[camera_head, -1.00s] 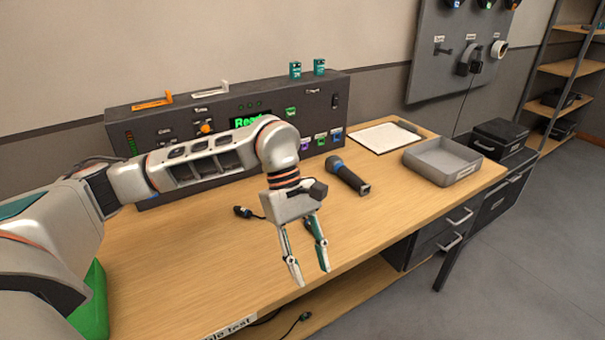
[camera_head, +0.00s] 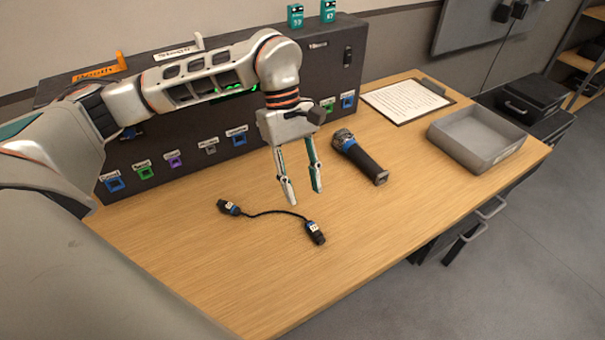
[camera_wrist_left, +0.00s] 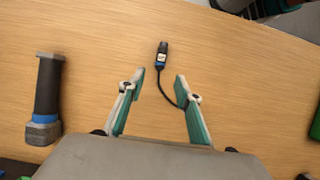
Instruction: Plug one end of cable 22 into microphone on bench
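A short black cable (camera_head: 270,212) lies on the bench. It has a dark plug with a blue band and white label at its left end (camera_head: 229,207) and another at its right end (camera_head: 315,234). The label numbers are too small to read. The microphone (camera_head: 366,161) lies right of the gripper, black-handled with a grey head; it shows at left in the wrist view (camera_wrist_left: 47,95). My left gripper (camera_head: 302,193) is open and empty above the bench. In the wrist view one plug (camera_wrist_left: 161,55) lies just beyond the gap between its fingertips (camera_wrist_left: 159,80). My right gripper is out of view.
A dark console (camera_head: 225,150) with coloured, labelled sockets stands along the back. A clipboard (camera_head: 405,100) and a grey tray (camera_head: 476,138) are at the right. The bench front around the cable is clear.

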